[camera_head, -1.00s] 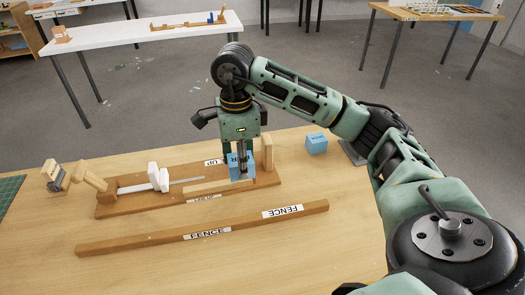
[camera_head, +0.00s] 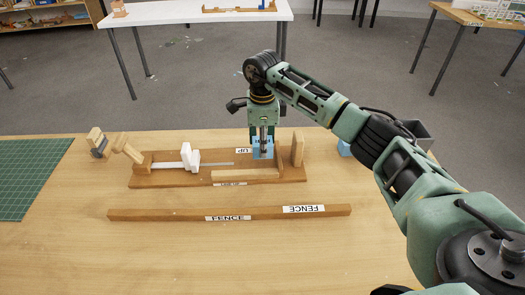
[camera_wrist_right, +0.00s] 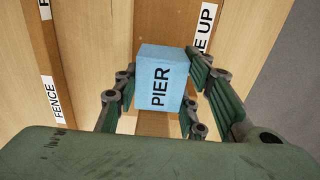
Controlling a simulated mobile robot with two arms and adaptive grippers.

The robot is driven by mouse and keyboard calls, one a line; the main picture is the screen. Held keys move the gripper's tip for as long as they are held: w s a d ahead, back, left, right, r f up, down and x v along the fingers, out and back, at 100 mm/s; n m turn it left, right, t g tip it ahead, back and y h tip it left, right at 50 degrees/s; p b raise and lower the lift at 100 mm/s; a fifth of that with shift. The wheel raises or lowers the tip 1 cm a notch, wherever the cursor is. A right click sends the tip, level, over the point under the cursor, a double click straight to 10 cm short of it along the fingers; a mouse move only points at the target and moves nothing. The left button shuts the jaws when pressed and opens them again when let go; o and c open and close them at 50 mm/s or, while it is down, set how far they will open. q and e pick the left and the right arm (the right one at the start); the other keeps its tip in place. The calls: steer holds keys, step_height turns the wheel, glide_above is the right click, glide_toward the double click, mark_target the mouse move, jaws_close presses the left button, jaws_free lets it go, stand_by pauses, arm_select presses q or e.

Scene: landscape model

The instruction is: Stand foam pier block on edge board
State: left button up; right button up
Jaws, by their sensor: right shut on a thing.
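The light-blue foam pier block (camera_head: 263,152) is at the far right part of a wooden board (camera_head: 165,182). It also shows in the right wrist view (camera_wrist_right: 160,68), with its PIER label facing the camera. My right gripper (camera_head: 262,146) points down and is shut on the block, its fingers on two sides. The block's underside is hidden, so I cannot tell whether it touches the board. A label reading UP (camera_head: 243,151) is just left of the block. My left gripper is not in view.
An upright wooden piece (camera_head: 298,150) stands close right of the block. A white clamp-like piece (camera_head: 190,156) sits on the board's left. A fence strip (camera_head: 160,214) lies in front. Another blue block (camera_head: 344,148) is partly behind my arm. A green mat (camera_head: 30,180) lies left.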

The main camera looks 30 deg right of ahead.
steer(key=shift+f, duration=0.6)
step_height(320, 180, down, 2)
steer(key=shift+f+p, duration=0.2)
steer(key=shift+p, duration=0.35)
steer(key=shift+f, duration=0.25)
steer(key=o, duration=0.4)
steer(key=shift+f, duration=0.15)
